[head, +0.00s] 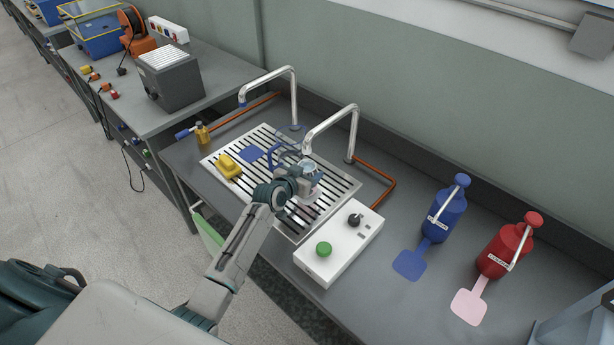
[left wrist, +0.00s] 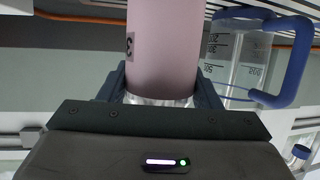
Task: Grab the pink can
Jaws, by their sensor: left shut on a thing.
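The pink can (left wrist: 163,45) stands between the fingers of my left gripper in the left wrist view, with a silver rim and a dark mark like a "3" on its side. My left gripper (left wrist: 162,88) is shut on the can near that rim. In the head view my left gripper (head: 308,176) is over the slotted metal drain grate, and it hides most of the can. I cannot tell whether the can touches the grate. My right gripper is not in view.
A clear measuring jug with a blue handle (left wrist: 285,65) is close beside the can. Bent metal taps (head: 354,130) rise behind the grate (head: 262,137). A yellow object (head: 228,166) lies on its left. A white control box (head: 338,247) stands in front. Blue (head: 444,216) and red (head: 505,250) bottles stand right.

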